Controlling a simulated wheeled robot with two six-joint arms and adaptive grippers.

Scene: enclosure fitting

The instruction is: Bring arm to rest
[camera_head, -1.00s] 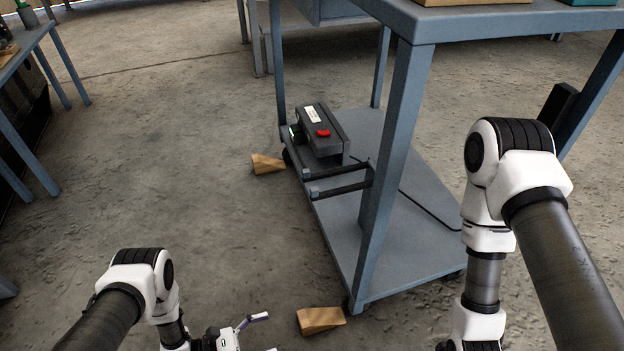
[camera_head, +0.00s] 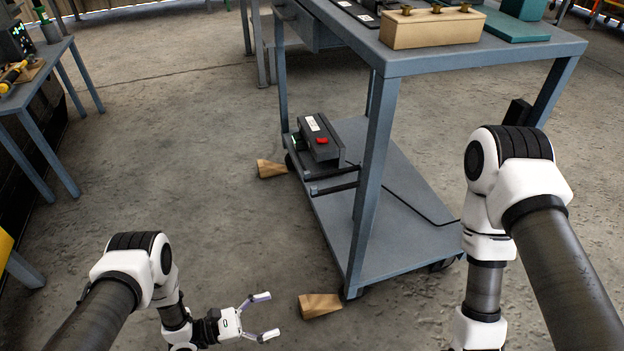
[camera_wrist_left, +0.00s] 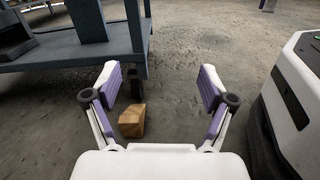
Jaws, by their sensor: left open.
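My left arm (camera_head: 143,262) comes in from the lower left in the head view. Its gripper (camera_head: 267,316) is open and empty, low over the concrete floor and left of a wooden wedge (camera_head: 320,305). My right arm (camera_head: 508,200) hangs down at the right of the head view. Its gripper is outside the picture.
A blue-grey cart (camera_head: 381,130) stands right of centre. A grey box with a red button (camera_head: 320,140) sits on its lower shelf. A wooden block with brass knobs (camera_head: 430,27) is on top. Another wedge (camera_head: 271,168) lies beside a wheel. Open floor lies left, before a side table (camera_head: 45,120).

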